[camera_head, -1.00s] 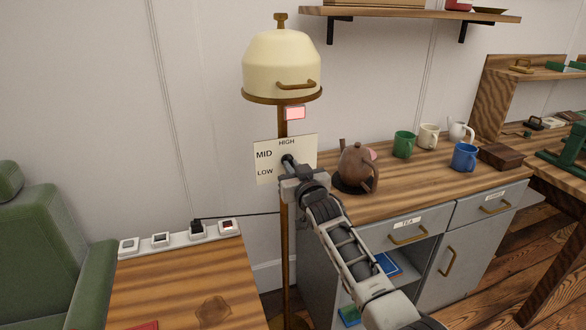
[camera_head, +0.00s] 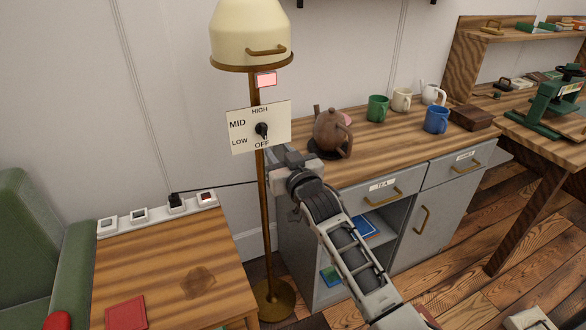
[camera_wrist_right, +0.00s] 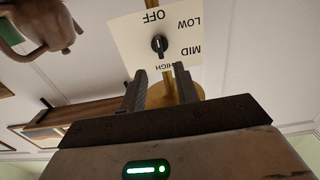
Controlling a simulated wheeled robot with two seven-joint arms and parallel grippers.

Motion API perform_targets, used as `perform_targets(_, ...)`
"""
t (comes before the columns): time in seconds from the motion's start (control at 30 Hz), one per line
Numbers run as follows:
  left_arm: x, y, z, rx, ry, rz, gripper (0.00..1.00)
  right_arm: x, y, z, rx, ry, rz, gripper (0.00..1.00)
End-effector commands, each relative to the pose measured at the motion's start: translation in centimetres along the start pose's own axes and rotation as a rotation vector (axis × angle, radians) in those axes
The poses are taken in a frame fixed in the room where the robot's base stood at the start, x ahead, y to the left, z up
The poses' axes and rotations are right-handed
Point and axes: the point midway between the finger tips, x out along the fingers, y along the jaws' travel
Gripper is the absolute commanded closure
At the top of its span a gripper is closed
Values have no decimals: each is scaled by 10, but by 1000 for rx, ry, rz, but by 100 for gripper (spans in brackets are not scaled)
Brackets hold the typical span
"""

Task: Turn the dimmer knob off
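The dimmer knob (camera_head: 261,130) is a small black knob on a white plate (camera_head: 241,143) marked LOW, MID, HIGH and OFF, fixed to the brass lamp stand. It also shows in the right wrist view (camera_wrist_right: 158,46), upside down, with its long grip running roughly along the line toward OFF; which end points is hard to tell. My right gripper (camera_head: 272,152) is just below and right of the knob, apart from it. In the right wrist view its two fingers (camera_wrist_right: 160,76) stand apart with nothing between them. My left gripper is out of view.
The cream lamp shade (camera_head: 250,35) and a lit pink-red indicator (camera_head: 266,79) are above the plate. A brown teapot (camera_head: 332,130) stands on the cabinet top close right of my gripper. A cord runs from the socket strip (camera_head: 157,212) toward the stand.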

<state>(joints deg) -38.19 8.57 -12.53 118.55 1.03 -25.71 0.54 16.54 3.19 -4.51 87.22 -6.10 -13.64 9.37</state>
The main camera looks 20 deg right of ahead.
Motion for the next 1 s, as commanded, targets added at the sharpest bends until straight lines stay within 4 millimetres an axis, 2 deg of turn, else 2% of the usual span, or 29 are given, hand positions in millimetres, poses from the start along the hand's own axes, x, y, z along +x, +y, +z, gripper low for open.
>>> perform_targets(0.03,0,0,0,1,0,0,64,-13,0,2,-1,-2,0,69)
perform_targets(0.2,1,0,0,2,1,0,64,-47,1,1,-2,-1,1,69)
perform_targets(0.4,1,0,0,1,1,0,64,-69,1,0,-2,0,1,69)
perform_targets(1.0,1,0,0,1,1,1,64,-75,0,4,-3,-8,-1,69)
